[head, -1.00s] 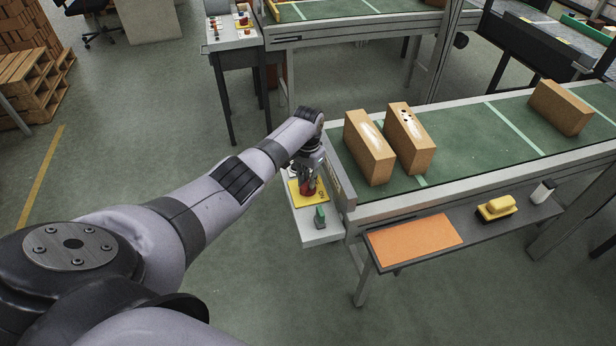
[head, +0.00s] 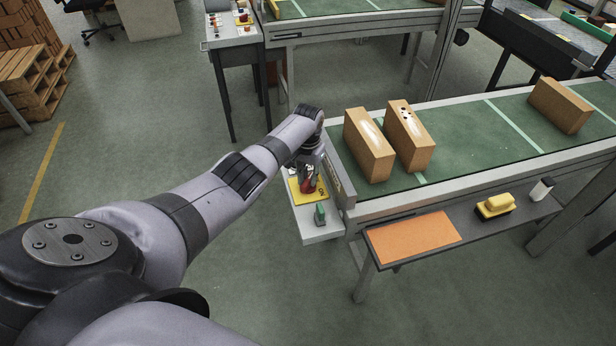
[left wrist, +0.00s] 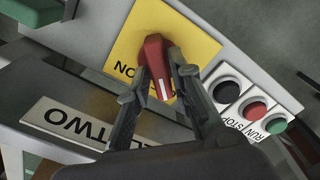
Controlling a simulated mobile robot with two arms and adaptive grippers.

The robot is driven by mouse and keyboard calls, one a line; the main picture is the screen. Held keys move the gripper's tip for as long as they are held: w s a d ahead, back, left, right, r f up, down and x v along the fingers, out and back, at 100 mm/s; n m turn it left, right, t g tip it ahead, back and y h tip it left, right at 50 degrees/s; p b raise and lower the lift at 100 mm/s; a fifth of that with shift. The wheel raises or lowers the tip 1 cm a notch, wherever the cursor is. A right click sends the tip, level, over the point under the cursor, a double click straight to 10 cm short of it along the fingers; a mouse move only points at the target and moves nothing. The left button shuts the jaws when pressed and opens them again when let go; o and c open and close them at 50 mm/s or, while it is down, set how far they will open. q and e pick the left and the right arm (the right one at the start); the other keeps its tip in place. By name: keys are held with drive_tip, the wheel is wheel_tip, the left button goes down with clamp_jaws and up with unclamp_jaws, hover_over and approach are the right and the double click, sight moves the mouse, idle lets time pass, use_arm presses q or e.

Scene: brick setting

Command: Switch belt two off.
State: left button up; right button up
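The control box (head: 315,233) at the near end of the closer conveyor carries a yellow plate (head: 297,187) with a red rotary switch handle (head: 309,185). In the left wrist view the red handle (left wrist: 156,62) has a white mark on its lower end, right of the upside-down ON lettering. My left gripper (left wrist: 160,66) has one finger along each side of the handle, apparently touching it. It also shows in the head view (head: 309,174), over the yellow plate. A plate reading TWO (left wrist: 85,122) is partly hidden by a finger. My right gripper is not in view.
Black (left wrist: 227,92), red (left wrist: 254,110) and green (left wrist: 274,125) buttons sit close beside the right finger. A green part (head: 320,214) stands on the box's near end. Cartons (head: 369,146) lie on the belt. A shelf with an orange mat (head: 412,238) juts out at the right.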

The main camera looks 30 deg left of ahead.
sight(308, 180)
use_arm(q)
drive_tip(key=shift+o, duration=1.3)
wheel_tip(308, 180, up, 12)
